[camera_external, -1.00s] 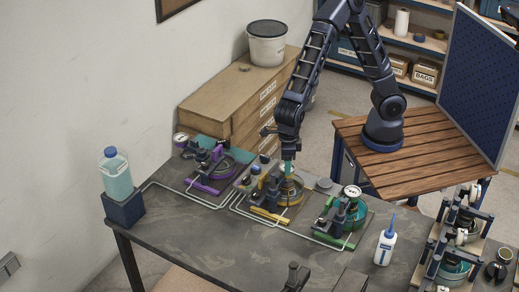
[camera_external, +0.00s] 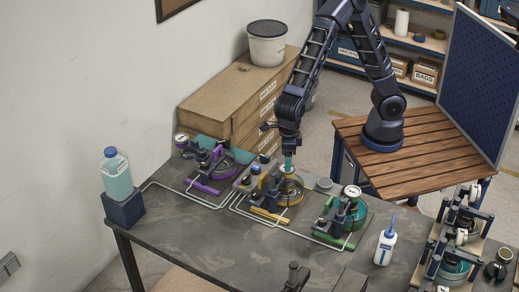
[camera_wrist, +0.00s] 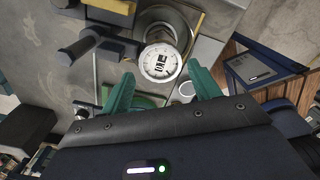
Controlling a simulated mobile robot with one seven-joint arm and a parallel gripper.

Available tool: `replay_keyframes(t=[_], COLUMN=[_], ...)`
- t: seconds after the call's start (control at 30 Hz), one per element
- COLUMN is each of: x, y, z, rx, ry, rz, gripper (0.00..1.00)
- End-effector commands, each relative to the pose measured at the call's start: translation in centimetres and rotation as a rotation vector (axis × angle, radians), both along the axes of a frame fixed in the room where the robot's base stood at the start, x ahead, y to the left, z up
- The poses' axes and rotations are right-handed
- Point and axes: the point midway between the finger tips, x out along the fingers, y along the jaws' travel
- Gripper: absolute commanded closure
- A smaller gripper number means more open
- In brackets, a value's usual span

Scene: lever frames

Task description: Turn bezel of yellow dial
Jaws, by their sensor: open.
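The yellow dial station (camera_external: 268,214) is the middle one of three on the dark bench, with a round yellow-rimmed part (camera_external: 293,194) at its back. My gripper (camera_external: 288,163) points down just above that part in the external view and partly hides it. Its teal fingers are apart in the wrist view, where the gripper (camera_wrist: 160,70) appears empty. Contact is not visible.
A purple station (camera_external: 208,170) stands to the left and a green station (camera_external: 340,228) with a white gauge (camera_external: 352,191) close on the right. A glue bottle (camera_external: 385,246) stands farther right. Pipes run along the bench front. The front of the bench is mostly clear.

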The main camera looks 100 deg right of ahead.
Motion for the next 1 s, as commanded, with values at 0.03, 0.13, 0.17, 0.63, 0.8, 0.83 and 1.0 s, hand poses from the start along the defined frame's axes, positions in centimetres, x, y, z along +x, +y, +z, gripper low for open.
replay_keyframes(t=[0.03, 0.13, 0.17, 0.63, 0.8, 0.83, 1.0], x=[0.1, 0.1, 0.1, 0.0, 0.0, 0.0, -0.1], y=[0.0, -0.1, -0.1, -0.1, -0.1, -0.1, -0.2], z=[1.0, 2.9, 3.5, 8.5, 8.6, 8.6, 8.6], rx=[0.0, 0.0, 0.0, 0.0, 0.0, 0.0, -0.004], ry=[-0.003, -0.004, -0.003, 0.0, 0.0, 0.0, -0.002], rz=[-0.002, -0.002, -0.002, -0.001, 0.0, -0.001, -0.012], gripper=[0.38, 0.38, 0.38, 0.38, 0.38, 0.38, 0.38])
